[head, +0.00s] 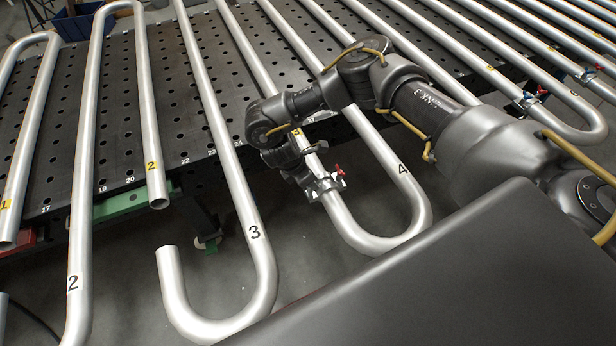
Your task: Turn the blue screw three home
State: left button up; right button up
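My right arm comes in from the right. Its gripper (304,176) points down at a metal clamp (326,185) around the tube near the yellow 3 tag (296,131). A red screw (339,171) stands out on the clamp's right side. No blue screw shows on this clamp; the gripper covers its upper left part, where one could be hidden. The fingers are small and dark against the clamp, so I cannot tell whether they are open or shut. My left gripper is not in view.
Bent silver tubes lie across a perforated dark table (180,110) and overhang its near edge. Two other clamps, with red and blue parts, sit at the right: one nearer (525,100), one farther (586,76). A blue bin (75,22) stands at the back left.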

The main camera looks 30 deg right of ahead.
jog(key=shift+w+r, duration=0.15)
jog(key=shift+w, duration=0.05)
jog(key=o, duration=0.7)
jog(key=shift+c, duration=0.2)
jog(key=o, duration=0.3)
jog(key=shift+s, duration=0.15)
jog(key=shift+o, duration=0.2)
jog(key=shift+a, duration=0.1)
jog(key=b+v, duration=0.2)
jog(key=v, duration=0.8)
jog(key=shift+r+b, duration=0.35)
jog(key=shift+s+f, duration=0.1)
